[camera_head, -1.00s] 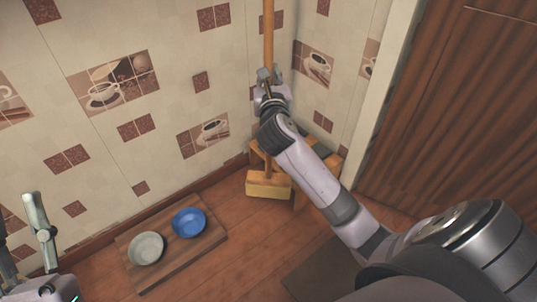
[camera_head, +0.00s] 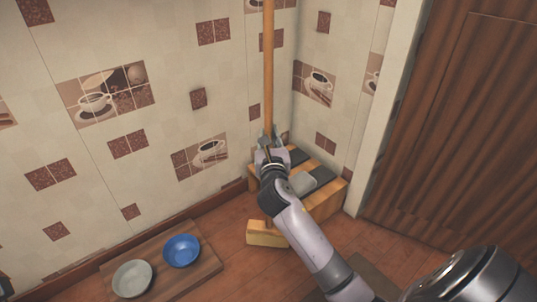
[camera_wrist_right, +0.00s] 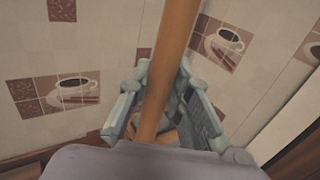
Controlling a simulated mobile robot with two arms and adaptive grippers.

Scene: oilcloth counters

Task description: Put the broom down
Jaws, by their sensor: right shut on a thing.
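The broom has a long wooden handle (camera_head: 268,75) and a pale yellow block-shaped head (camera_head: 265,235). It stands nearly upright near the wall corner, head down; whether the head touches the floor I cannot tell. My right gripper (camera_head: 270,142) is shut on the handle, above the head. In the right wrist view the handle (camera_wrist_right: 168,75) runs between the fingers (camera_wrist_right: 158,105). My forearm hides the lower handle and part of the head's right side. My left gripper does not show in the head view now.
A wooden box-like piece (camera_head: 325,205) with grey pads on top stands in the corner behind the broom. A wooden board (camera_head: 205,268) with a blue bowl (camera_head: 182,250) and a grey bowl (camera_head: 132,278) lies on the floor at left. A brown door (camera_head: 460,130) is at right.

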